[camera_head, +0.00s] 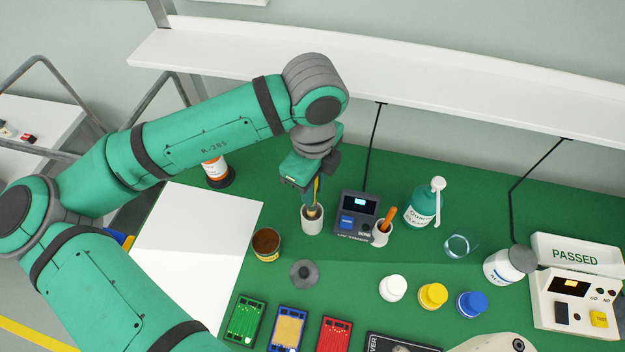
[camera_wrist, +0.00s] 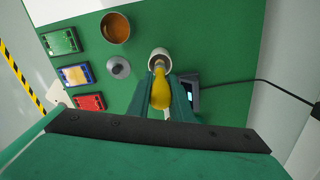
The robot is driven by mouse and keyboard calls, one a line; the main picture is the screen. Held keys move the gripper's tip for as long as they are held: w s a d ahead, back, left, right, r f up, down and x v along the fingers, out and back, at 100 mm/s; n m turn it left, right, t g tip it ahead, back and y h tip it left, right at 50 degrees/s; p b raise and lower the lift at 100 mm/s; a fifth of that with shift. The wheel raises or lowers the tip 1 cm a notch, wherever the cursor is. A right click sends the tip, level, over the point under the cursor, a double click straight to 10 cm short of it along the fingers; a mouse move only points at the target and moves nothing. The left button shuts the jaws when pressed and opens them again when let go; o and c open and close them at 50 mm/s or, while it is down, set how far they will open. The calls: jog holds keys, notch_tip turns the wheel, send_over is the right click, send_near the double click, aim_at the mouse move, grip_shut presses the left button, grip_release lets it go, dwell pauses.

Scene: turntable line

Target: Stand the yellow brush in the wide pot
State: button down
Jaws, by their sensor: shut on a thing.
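The yellow brush (camera_wrist: 160,94) is held between the fingers of my gripper (camera_wrist: 160,84), which is shut on it. In the head view the yellow brush (camera_head: 317,186) hangs roughly upright below my gripper (camera_head: 313,192). A light grey pot (camera_head: 312,226) stands directly under it; the wrist view shows this pot (camera_wrist: 152,55) too. The brush's lower end overlaps the pot's mouth and looks to be at or inside the rim; its depth is hidden. A smaller whitish pot (camera_head: 381,236) to the right holds an orange-handled brush (camera_head: 388,218).
A dark timer box (camera_head: 357,214) stands close right of the pot. An open brown jar (camera_head: 266,245) and a grey lidded disc (camera_head: 304,274) are nearby left and front. A green bottle (camera_head: 422,208) stands further right. A white sheet (camera_head: 195,250) lies left.

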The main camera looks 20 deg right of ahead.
jog(key=shift+f, duration=1.65)
jog(key=c, duration=1.5)
grip_release()
notch_tip(320, 180, up, 11)
jog(key=shift+s+f, duration=0.1)
jog(key=shift+f, duration=0.05)
